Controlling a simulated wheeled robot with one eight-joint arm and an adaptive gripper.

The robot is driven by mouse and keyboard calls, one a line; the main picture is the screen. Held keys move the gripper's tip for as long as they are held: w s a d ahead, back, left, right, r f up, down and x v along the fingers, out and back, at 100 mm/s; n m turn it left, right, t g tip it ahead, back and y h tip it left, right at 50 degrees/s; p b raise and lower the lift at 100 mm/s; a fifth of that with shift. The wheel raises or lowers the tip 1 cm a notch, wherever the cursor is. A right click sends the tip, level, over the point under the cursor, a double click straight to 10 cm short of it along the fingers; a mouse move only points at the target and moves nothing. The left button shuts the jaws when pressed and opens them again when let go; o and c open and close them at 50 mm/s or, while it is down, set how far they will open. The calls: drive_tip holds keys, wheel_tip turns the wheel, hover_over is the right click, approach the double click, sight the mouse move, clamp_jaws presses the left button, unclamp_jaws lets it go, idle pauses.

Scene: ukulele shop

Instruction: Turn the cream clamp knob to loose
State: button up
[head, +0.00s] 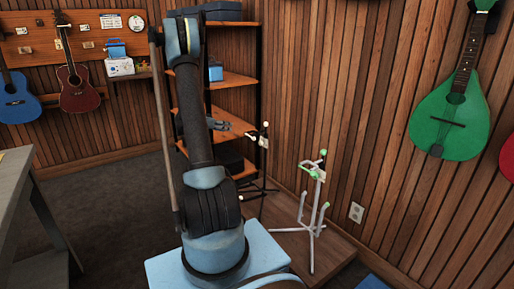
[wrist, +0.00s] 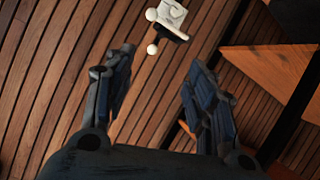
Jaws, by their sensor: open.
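In the head view, a black stand (head: 263,165) stands by the corner shelf, with small cream parts (head: 263,142) near its top. In the wrist view these show as a pale block (wrist: 173,13) and two pale round ends (wrist: 152,49), beyond the fingertips. I cannot tell which one is the clamp knob or how far it is turned. My gripper (wrist: 160,64) is open and empty, its fingers apart and touching nothing. In the head view my gripper (head: 236,126) is left of the stand's top, in front of the shelves.
A white stand with green ends (head: 313,205) stands right of the black one on a low wooden platform (head: 335,250). Wooden shelves (head: 235,80) are behind my arm. A green instrument (head: 450,120) hangs on the right wall. A grey table (head: 15,190) is at left.

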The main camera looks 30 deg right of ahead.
drive_tip(key=w+d+f+m+h, duration=0.25)
drive_tip(key=w+d+f, duration=0.2)
drive_tip(key=f, duration=0.45)
drive_tip(key=m+h, duration=0.2)
drive_tip(key=h, duration=0.1)
approach(260, 144)
drive_tip(key=shift+g+y, duration=0.25)
drive_tip(key=shift+g, duration=0.05)
drive_tip(key=d, duration=0.2)
drive_tip(key=w+d, duration=0.1)
drive_tip(key=d, duration=0.5)
drive_tip(key=shift+w+d+r, duration=0.2)
drive_tip(key=shift+r, duration=0.05)
drive_tip(key=c, duration=1.1)
